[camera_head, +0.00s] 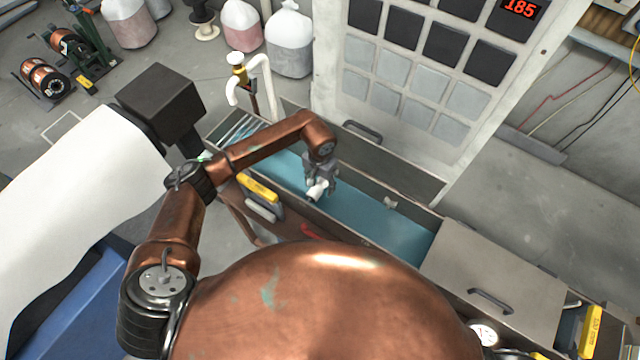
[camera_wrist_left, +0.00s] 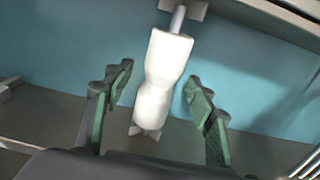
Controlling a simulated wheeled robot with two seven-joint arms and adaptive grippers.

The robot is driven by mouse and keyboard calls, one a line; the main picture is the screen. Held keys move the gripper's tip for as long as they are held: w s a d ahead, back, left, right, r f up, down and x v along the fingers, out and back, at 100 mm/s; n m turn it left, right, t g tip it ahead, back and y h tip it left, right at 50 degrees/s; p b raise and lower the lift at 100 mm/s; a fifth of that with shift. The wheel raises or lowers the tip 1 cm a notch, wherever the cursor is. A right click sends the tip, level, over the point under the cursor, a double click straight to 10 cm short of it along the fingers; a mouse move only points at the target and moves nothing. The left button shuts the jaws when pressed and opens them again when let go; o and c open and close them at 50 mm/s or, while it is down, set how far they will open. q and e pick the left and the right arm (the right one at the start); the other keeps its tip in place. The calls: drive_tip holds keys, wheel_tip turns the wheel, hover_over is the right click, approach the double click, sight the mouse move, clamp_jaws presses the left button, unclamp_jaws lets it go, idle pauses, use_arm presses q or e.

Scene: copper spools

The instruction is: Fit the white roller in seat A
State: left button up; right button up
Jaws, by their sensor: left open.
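The white roller (camera_head: 317,190) lies at the blue-floored trough, below my left gripper (camera_head: 321,181). In the left wrist view the roller (camera_wrist_left: 162,80) has a narrow waist and a grey axle end that reaches a grey bracket (camera_wrist_left: 184,7) at the top. Another grey bracket (camera_wrist_left: 146,131) shows at its lower end. My left gripper (camera_wrist_left: 158,78) is open, with one green-padded finger on each side of the roller and visible gaps on both sides. I cannot tell how deep the axle sits in the brackets. No seat letter is readable. My right gripper is out of view.
The blue trough floor (camera_head: 375,225) is bare to the right, with a small pale bracket (camera_head: 390,203) on its far side. A metal cover (camera_head: 495,270) with a handle closes the right end. A yellow-topped block (camera_head: 259,188) stands at the near edge. A panel cabinet (camera_head: 420,80) rises behind.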

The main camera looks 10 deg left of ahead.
use_arm(q)
wheel_tip(320, 180, up, 12)
idle(0.6)
idle(0.5)
